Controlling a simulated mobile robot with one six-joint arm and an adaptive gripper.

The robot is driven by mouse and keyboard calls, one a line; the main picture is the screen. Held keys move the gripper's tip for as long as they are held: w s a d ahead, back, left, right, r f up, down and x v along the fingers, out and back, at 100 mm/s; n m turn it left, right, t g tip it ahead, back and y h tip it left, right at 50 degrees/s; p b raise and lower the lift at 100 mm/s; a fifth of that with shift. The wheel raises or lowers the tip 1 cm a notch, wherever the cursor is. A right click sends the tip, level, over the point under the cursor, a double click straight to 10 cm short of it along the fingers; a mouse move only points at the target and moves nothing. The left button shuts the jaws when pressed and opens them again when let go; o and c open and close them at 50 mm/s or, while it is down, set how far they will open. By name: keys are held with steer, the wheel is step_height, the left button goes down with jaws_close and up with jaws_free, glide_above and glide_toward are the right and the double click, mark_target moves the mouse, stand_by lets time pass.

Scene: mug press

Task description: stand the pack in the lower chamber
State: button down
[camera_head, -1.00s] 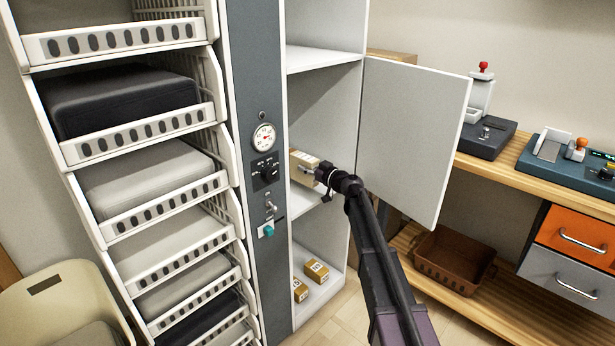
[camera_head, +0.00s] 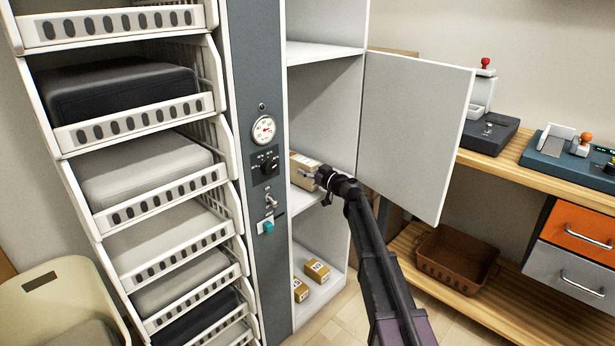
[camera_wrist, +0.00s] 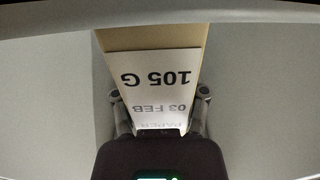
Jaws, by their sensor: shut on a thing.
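The pack (camera_head: 301,165) is a tan box with a white label, in the middle compartment of the open white cabinet (camera_head: 325,48). My gripper (camera_head: 312,174) reaches in from the right and is shut on it. In the wrist view the pack (camera_wrist: 155,75) lies between my two fingers (camera_wrist: 160,100), its label reading "105 G", "03 FEB" and "PAPER" upside down. The pack is close above the compartment's floor board (camera_head: 308,203); I cannot tell whether it touches. Its underside and far side are hidden.
Two small labelled boxes (camera_head: 316,271) (camera_head: 300,290) stand in the bottom compartment. The open door (camera_head: 415,135) hangs just right of my arm. A gauge panel (camera_head: 263,130) borders the opening on the left. A wooden bench (camera_head: 545,172) is at right.

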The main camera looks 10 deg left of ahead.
steer(key=shift+f, duration=0.15)
jaws_free()
stand_by(0.4)
steer(key=v, duration=1.2)
steer(key=shift+s+f, duration=0.1)
steer(key=shift+s, duration=0.05)
stand_by(0.6)
